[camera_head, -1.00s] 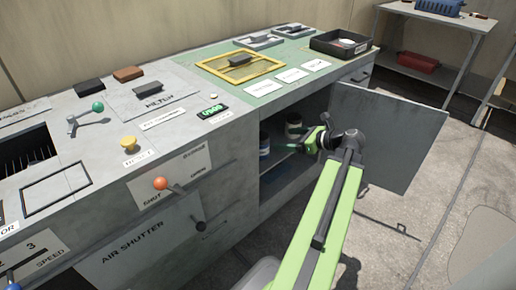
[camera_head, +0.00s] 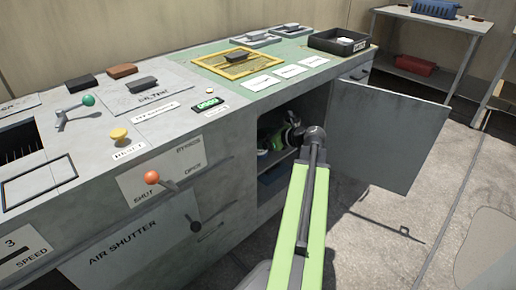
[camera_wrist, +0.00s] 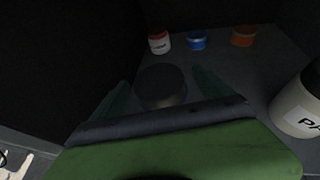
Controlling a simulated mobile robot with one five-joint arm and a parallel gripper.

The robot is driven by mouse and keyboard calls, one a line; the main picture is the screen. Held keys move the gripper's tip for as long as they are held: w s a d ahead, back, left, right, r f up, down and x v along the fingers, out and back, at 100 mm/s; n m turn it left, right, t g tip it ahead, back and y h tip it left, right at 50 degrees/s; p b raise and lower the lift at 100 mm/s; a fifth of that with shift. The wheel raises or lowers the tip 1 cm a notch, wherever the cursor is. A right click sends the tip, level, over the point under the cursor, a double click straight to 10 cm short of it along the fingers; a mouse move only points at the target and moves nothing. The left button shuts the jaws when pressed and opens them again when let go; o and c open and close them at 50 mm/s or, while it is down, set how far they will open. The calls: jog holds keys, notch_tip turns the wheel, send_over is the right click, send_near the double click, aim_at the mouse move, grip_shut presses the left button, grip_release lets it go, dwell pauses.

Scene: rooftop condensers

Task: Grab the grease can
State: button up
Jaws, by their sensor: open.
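My gripper (camera_wrist: 161,80) is inside the open cupboard (camera_head: 262,190) under the bench. Its green fingers are open in the wrist view, one on each side of a dark round can (camera_wrist: 160,86). I cannot tell whether they touch it. No label shows on this can, so I cannot tell whether it is the grease can. In the head view, my gripper (camera_head: 275,138) is in the cupboard's shadow and its fingertips are hard to make out.
Behind are a red-and-white can (camera_wrist: 159,43), a blue can (camera_wrist: 196,40) and an orange can (camera_wrist: 243,36). A white can (camera_wrist: 298,108) with a partly visible label stands close on the right. The cupboard door (camera_head: 390,135) stands open to the right of my arm.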

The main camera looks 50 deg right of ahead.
jog(key=c, duration=1.8)
jog(key=shift+c, duration=0.2)
jog(key=shift+r, duration=0.1)
